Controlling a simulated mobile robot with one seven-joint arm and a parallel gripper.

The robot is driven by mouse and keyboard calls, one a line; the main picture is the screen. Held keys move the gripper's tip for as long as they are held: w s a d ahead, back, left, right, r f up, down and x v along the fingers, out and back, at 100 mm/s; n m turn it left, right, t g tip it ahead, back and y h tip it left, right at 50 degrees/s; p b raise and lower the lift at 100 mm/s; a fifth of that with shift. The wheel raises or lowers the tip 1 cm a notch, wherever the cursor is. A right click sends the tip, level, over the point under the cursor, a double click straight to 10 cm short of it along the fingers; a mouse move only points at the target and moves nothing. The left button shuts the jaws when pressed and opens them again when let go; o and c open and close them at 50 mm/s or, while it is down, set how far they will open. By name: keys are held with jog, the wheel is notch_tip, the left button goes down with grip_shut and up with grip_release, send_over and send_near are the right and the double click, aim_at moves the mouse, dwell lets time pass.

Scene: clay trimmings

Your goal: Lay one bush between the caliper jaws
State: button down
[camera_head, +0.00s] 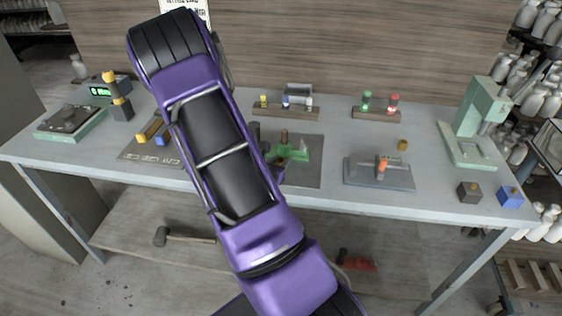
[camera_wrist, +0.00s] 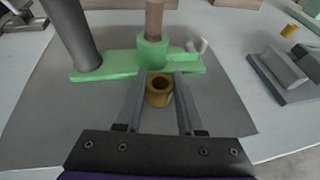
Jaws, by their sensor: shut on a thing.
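A brass bush (camera_wrist: 160,99) with a round hole sits between the two fingers of my gripper (camera_wrist: 161,86), which is shut on it, in front of the green fixture (camera_wrist: 118,64) in the wrist view. In the head view my purple arm hides most of the gripper beside the green fixture (camera_head: 298,154). A second brass bush (camera_head: 402,145) stands on the bench to the right, and it also shows in the wrist view (camera_wrist: 290,30). A grey fixture with an orange part (camera_head: 378,176), probably the caliper, lies in front of that bush; its jaw gap is unclear.
A dark mat (camera_wrist: 60,110) lies under the green fixture. A pale green press (camera_head: 470,140), a dark block (camera_head: 469,192) and a blue block (camera_head: 510,197) stand at the right. Small racks (camera_head: 376,115) line the back. Bench (camera_head: 340,140) is clear between the mat and grey fixture.

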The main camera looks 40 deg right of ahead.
jog(key=shift+f, duration=0.1)
jog(key=c, duration=1)
grip_release()
jog(key=shift+f, duration=0.15)
jog(key=o, duration=0.5)
